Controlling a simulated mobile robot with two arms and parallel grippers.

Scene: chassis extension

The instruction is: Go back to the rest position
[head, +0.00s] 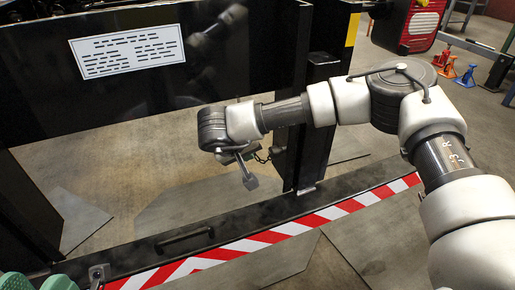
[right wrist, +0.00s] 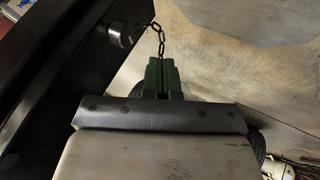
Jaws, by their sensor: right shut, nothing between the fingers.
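My right arm (head: 402,95) reaches in from the right, and its wrist (head: 228,125) is near the middle of the head view, in front of the dark frame. In the right wrist view my right gripper (right wrist: 161,77) has green fingers pressed together with nothing between them. A short dark chain (right wrist: 161,40) with a grey cylinder (right wrist: 121,36) on its end is just beyond the fingertips. Whether it touches them I cannot tell.
A black beam with red and white striped tape (head: 290,229) runs across the front. A black post (head: 307,130) and a black panel with a white label (head: 127,53) stand behind the wrist. Blue and orange stands (head: 467,76) are at the far right.

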